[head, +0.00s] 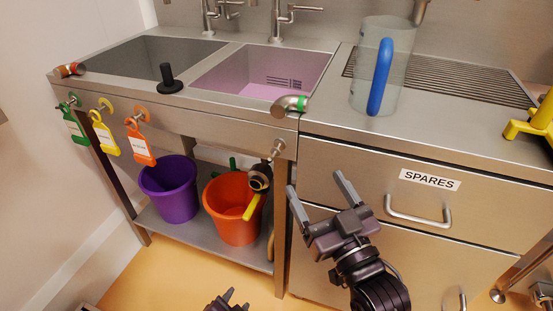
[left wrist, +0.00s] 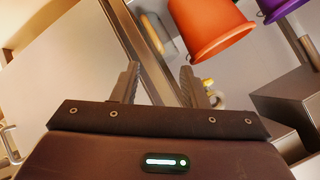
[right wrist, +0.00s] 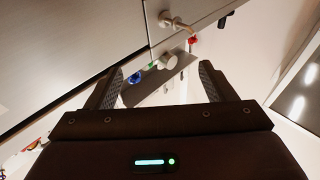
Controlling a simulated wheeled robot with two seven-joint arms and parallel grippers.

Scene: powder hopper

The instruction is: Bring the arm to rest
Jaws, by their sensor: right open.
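My right gripper (head: 317,183) is open and empty in the head view, in front of the drawer unit and to the right of the orange bucket. In the right wrist view its two fingers (right wrist: 161,70) stand wide apart with nothing between them. My left gripper (head: 236,298) shows only in part at the bottom edge of the head view, low over the floor. In the left wrist view its fingers (left wrist: 159,70) are apart and nothing is held between them. Most of the left arm is out of view.
A sink counter (head: 330,133) holds a clear jug (head: 370,98) with a blue handle. Below stand a purple bucket (head: 168,190) and an orange bucket (head: 232,222) on a shelf. A SPARES drawer (head: 345,165) is closed, its handle (head: 417,215) sticking out. Tags (head: 139,148) hang left.

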